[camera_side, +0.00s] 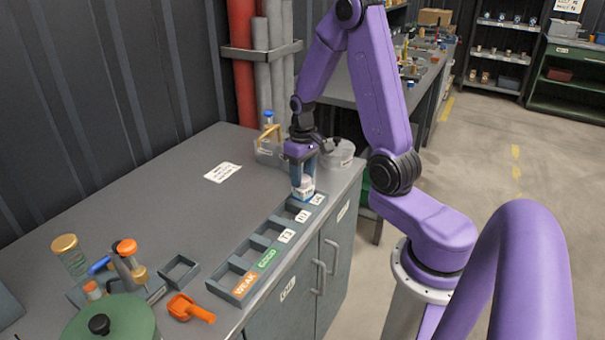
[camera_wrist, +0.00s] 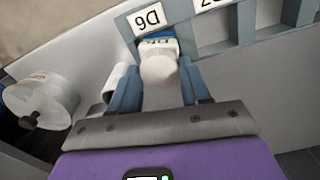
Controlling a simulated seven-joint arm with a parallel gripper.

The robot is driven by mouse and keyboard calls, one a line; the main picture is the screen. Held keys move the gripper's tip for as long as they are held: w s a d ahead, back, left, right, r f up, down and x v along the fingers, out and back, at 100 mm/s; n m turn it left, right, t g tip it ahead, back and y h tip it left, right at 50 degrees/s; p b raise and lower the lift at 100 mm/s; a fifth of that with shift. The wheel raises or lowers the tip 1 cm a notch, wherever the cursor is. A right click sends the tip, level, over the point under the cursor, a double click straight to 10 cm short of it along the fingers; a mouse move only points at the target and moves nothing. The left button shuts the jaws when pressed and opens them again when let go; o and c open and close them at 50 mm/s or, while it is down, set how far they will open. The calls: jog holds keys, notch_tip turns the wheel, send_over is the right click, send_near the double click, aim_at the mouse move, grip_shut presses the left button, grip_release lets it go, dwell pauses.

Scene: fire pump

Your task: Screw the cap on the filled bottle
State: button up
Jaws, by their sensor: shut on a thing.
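My gripper (camera_side: 304,178) points down over the far end of the grey slotted rack (camera_side: 245,251). Its fingers are shut on a small white bottle (camera_side: 304,190), which is at or in the rack's end slot. In the wrist view my gripper (camera_wrist: 160,88) has a finger on each side of the white rounded bottle (camera_wrist: 160,69). A blue band and a printed label show at its far side, by the rack label D6 (camera_wrist: 149,19). I cannot make out a separate cap or whether one sits on the bottle. The bottle's lower part is hidden.
A clear lidded jar (camera_side: 337,155) stands close behind my gripper, near the bench edge. A clear holder (camera_side: 268,150) with a blue-topped item is to the left. An orange scoop (camera_side: 190,308), small tray (camera_side: 178,273) and green lid (camera_side: 110,320) are in front.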

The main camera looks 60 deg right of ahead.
jog(key=shift+m, duration=0.4)
jog(key=o, duration=1.5)
jog(key=shift+c, duration=0.2)
jog(key=shift+r, duration=1.55)
jog(key=shift+r, duration=2.45)
